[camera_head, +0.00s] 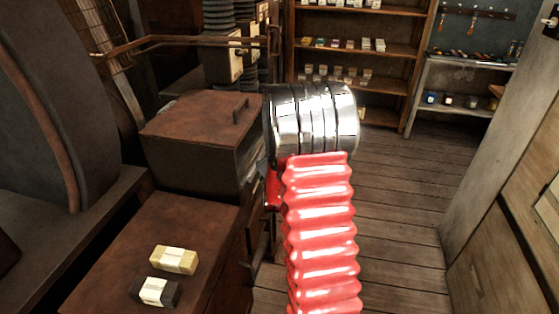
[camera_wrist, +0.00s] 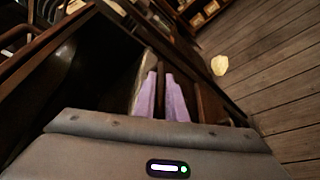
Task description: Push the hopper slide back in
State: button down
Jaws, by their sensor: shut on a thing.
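In the wrist view my gripper (camera_wrist: 162,78) shows two pale purple fingers. They are closed on a thin dark brown upright bar, which looks like part of the hopper slide (camera_wrist: 161,92); its ends and how far the slide stands out cannot be told. In the head view my chrome wrist and red ribbed arm cover the fingers and the slide. The gripper is beside the right side of a rusty brown box (camera_head: 190,125) with a small handle on its lid, possibly the hopper.
A rusty brown bench top (camera_head: 150,235) at the lower left bears a yellow block (camera_head: 173,260) and a dark labelled block (camera_head: 153,292). A large dark curved machine part (camera_head: 50,110) stands at the left.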

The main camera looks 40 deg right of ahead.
jog(key=shift+w+a+f, duration=0.15)
jog(key=shift+a+f, duration=0.05)
jog(key=shift+a, duration=0.05)
jog(key=c, duration=2.1)
grip_release()
jog(key=shift+w, duration=0.1)
jog(key=shift+r, duration=0.1)
jog(key=shift+r, duration=0.1)
jog(key=v, duration=1.3)
jog(key=shift+s+a, duration=0.1)
jog(key=shift+s, duration=0.3)
